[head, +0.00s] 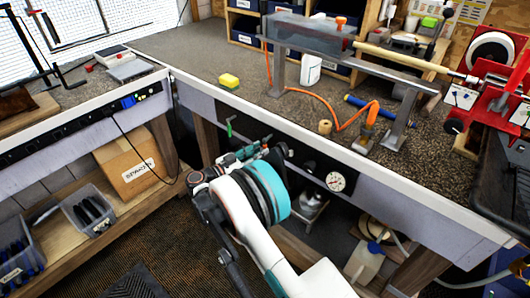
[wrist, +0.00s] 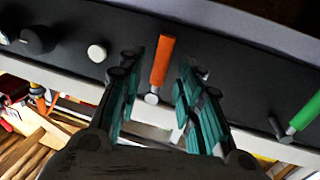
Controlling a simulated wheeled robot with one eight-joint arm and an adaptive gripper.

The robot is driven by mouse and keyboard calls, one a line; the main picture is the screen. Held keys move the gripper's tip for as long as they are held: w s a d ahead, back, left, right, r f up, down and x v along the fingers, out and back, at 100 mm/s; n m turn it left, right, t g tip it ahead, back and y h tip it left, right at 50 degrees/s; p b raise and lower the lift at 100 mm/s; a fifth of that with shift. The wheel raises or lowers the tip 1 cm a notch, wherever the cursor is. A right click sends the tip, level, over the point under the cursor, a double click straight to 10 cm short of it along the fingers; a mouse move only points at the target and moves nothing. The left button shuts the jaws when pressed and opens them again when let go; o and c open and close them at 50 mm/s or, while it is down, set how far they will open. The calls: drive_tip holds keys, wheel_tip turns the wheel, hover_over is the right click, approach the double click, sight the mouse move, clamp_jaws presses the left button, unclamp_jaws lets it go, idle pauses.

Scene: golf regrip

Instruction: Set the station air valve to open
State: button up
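A lever with an orange handle (wrist: 162,60) sits on a dark panel in the wrist view, its round pivot at the lower end. A second lever with a green handle (wrist: 306,112) is at the right of that view. The green one also shows in the head view (head: 229,128), left of my gripper (head: 258,150) under the bench edge. No label shows which lever is the air valve. In the wrist view my gripper (wrist: 158,85) is open, with its teal-padded fingers on either side of the orange handle. A gap shows on both sides, so I see no contact.
A round pressure gauge (head: 336,181) is on the panel right of my gripper. A pale round knob (wrist: 97,53) is beside the orange lever in the wrist view. The bench top (head: 200,52) overhangs the panel. A cardboard box (head: 130,165) stands on the lower left shelf.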

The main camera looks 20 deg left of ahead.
drive_tip(key=shift+b+x, duration=0.4)
drive_tip(key=shift+x, duration=1.35)
clamp_jaws()
